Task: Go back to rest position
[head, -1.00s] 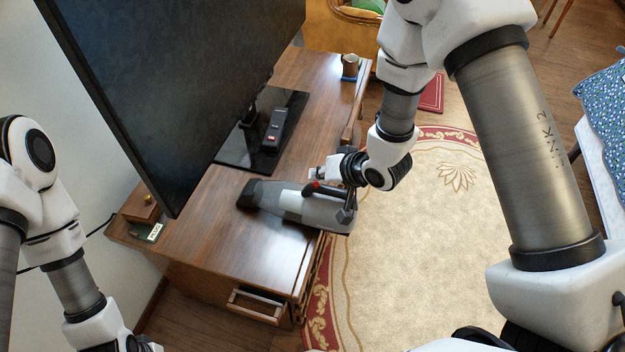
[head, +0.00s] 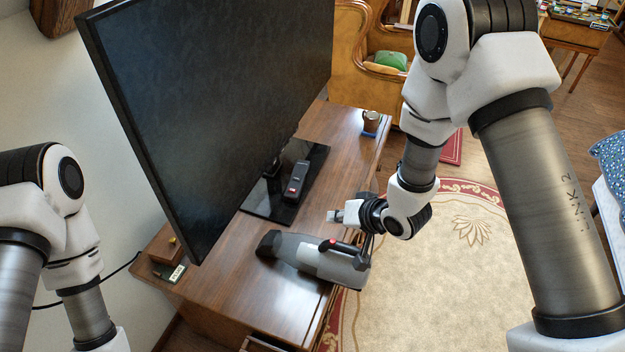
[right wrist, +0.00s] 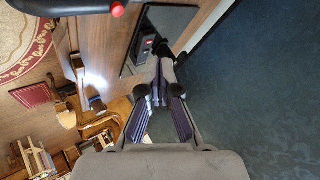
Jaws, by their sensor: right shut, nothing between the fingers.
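My right gripper (head: 335,216) is shut and empty. It hangs over the right edge of the wooden desk, just beyond the handheld vacuum and apart from it as far as the head view shows. The grey vacuum (head: 312,261) with a black nose and red button lies on the desk near that edge. In the right wrist view my right gripper (right wrist: 161,97) points toward the monitor base, and the vacuum's dark handle with its red button (right wrist: 117,10) crosses the top left corner. My left arm (head: 75,260) runs down the left side; its gripper is out of the picture.
A large monitor (head: 215,110) stands on the desk (head: 225,290), with a dark device (head: 296,181) on its base. A mug (head: 371,121) sits at the far end. A small wooden box (head: 165,250) is at the left. Open rug (head: 440,290) lies right of the desk.

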